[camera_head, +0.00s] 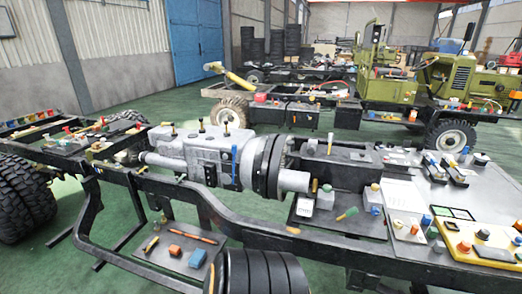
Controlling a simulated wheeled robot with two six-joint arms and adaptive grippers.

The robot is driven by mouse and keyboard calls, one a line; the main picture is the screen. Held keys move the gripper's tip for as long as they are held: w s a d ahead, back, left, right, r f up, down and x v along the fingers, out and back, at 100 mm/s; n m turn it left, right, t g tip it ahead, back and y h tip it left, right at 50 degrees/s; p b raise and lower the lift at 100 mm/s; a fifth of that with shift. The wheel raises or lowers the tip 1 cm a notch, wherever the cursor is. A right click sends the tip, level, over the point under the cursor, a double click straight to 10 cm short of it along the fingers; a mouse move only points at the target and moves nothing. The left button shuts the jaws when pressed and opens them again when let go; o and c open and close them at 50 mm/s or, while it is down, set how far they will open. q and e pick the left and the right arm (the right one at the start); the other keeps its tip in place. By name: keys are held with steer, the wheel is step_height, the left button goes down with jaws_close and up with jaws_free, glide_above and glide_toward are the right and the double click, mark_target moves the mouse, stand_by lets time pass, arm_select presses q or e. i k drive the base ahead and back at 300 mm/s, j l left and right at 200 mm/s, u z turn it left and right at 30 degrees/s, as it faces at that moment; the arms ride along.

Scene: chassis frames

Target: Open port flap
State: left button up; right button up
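I cannot make out a port flap for certain in the head view. A grey gearbox-like housing (195,152) lies across the chassis frame (170,185), with small knobs on top and a blue strip (234,163) on its side. A black ring flange (262,165) and a short pale shaft (293,181) are at its right end. An open-topped dark box (340,168) stands to the right of it. Neither of my grippers shows.
A panel (470,205) at the right bears many small parts, papers and coloured knobs. A low shelf (175,252) holds tools and small blocks. Black tyres (265,275) stand at the front. A green vehicle (440,85) stands behind. Green floor (110,230) shows at the left.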

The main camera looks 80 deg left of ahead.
mark_target(361, 157)
steer(key=u, duration=2.3)
steer(key=i+l+u, duration=0.1)
steer(key=l+u, duration=0.2)
steer(key=u, duration=0.15)
steer(key=l+u, duration=0.3)
steer(key=u, duration=0.15)
steer(key=l+u, duration=0.5)
steer(key=l, duration=0.5)
steer(key=k+l+u, duration=0.1)
steer(key=l, duration=0.55)
